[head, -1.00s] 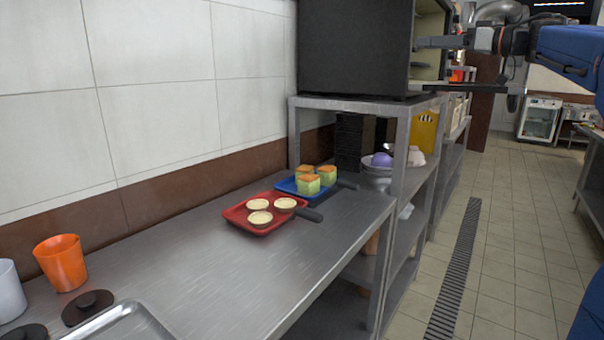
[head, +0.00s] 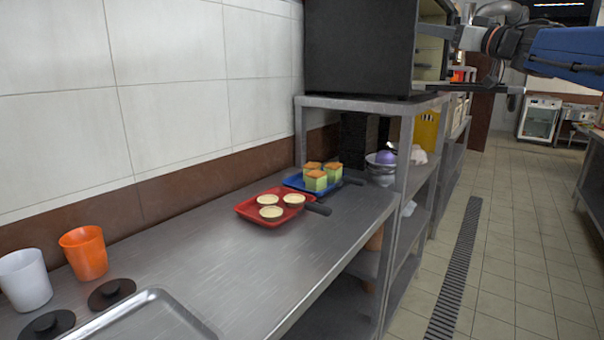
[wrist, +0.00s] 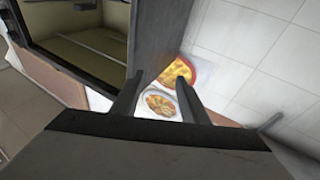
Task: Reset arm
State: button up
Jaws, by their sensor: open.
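My gripper (wrist: 158,77) is open, with its two dark fingers apart and nothing visible between them. In the head view my arm reaches in from the upper right, and my gripper (head: 438,36) is in front of the oven's open side. The fingertips are hard to make out there. The dark oven (head: 360,45) stands on a raised metal shelf. In the wrist view its open interior (wrist: 85,40) is at the upper left. Beyond the fingers are a white plate of food (wrist: 160,103), partly hidden, and a red-rimmed dish (wrist: 180,72) with yellow food.
The steel counter (head: 200,260) carries a red tray (head: 248,213) with three pale tarts, a blue tray (head: 296,181) with green-and-orange cakes, an orange cup (head: 84,252), a white cup (head: 25,280), dark lids and a metal tray (head: 150,318). The tiled floor (head: 500,240) at right is clear.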

jog(key=s+d+f+m+g+h, duration=0.25)
jog(key=s+f+m+h, duration=0.4)
jog(key=f, duration=0.75)
jog(key=s+d+f+m+g+h, duration=0.1)
jog(key=s+d+f+m+h, duration=0.25)
jog(key=s+f+h, duration=0.7)
jog(key=s+a+f+n+g+y, duration=0.1)
jog(key=s+a+f+g+y, duration=0.1)
jog(key=s+f, duration=0.6)
jog(key=s+a+f+n+g+y, duration=0.1)
jog(key=s+a+f+g, duration=0.3)
jog(key=s+f, duration=0.5)
jog(key=s+a+f+n+g+y, duration=0.1)
jog(key=s+a+f+g+y, duration=0.2)
jog(key=s+f, duration=0.5)
notch_tip(320, 180, down, 7)
jog(key=shift+s+a+f+y, duration=0.15)
jog(key=shift+a+y, duration=0.25)
jog(key=shift+a, duration=0.4)
jog(key=shift+g, duration=0.25)
